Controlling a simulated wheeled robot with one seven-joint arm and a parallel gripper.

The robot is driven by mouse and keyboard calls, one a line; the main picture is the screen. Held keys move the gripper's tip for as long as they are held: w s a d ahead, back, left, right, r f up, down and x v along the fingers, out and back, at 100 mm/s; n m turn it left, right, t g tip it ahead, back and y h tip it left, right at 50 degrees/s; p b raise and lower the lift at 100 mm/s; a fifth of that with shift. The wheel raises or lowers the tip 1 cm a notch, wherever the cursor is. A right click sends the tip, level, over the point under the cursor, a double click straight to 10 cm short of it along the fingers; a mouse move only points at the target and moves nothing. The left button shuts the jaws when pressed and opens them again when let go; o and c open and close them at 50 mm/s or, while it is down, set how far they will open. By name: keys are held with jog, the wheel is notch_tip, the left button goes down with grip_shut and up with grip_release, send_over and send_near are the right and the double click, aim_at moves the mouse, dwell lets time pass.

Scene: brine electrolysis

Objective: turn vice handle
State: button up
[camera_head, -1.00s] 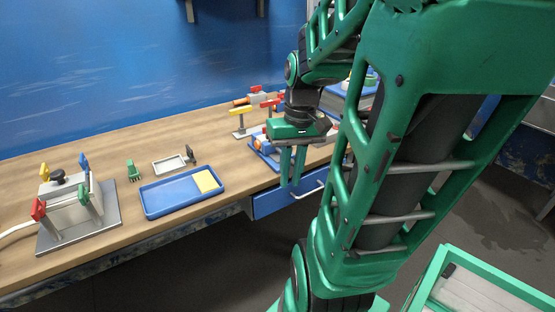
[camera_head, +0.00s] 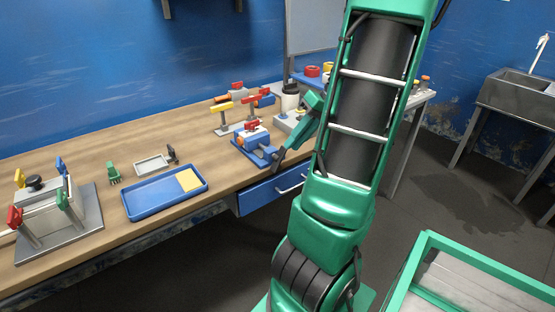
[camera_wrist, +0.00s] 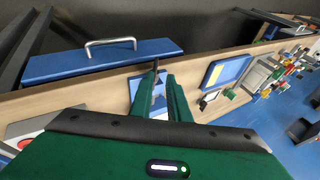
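In the wrist view the blue vice (camera_wrist: 158,92) shows beyond and between my green fingers. I cannot tell whether a finger touches the handle.
The blue drawer (camera_head: 268,193) with a metal handle lies below the vice. A blue tray (camera_head: 160,194) with a yellow pad, a small grey tray (camera_head: 153,163) and a clamp fixture (camera_head: 70,219) stand to the left. Valve stands (camera_head: 223,117) are behind the vice.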

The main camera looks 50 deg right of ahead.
aim_at(280, 160)
jog(key=shift+t, duration=0.5)
jog(key=x, duration=0.3)
jog(key=d+x, duration=0.1)
jog(key=x, duration=0.5)
jog(key=shift+d+f, duration=0.15)
jog(key=shift+f, duration=0.2)
grip_shut()
jog(key=shift+d, duration=0.25)
jog(key=shift+a, duration=0.15)
